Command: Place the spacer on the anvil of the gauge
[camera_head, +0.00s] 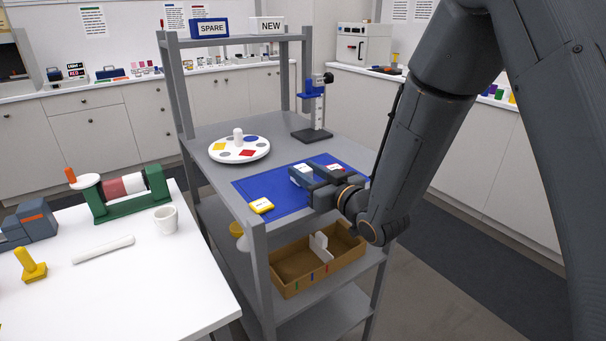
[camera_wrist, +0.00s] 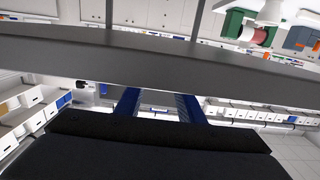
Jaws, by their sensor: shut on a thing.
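My gripper (camera_head: 312,174) is low over the blue mat (camera_head: 283,197) on the top shelf of the grey rack. It is shut on a small block with a white top (camera_head: 304,168), seen only in part between the blue fingers; I take it to be the spacer. The wrist view shows the two blue fingers, but the held block is not clear there. The gauge (camera_head: 314,108) stands upright behind the mat, with a dark base, a tall post and a blue carriage. Its anvil is too small to make out. The block is apart from the gauge.
A yellow labelled block (camera_head: 261,205) lies on the mat's front left. Another white-labelled piece (camera_head: 335,168) shows right of my gripper. A round white palette (camera_head: 239,149) with coloured spots stands left of the gauge. A cardboard box (camera_head: 290,279) is on the shelf below.

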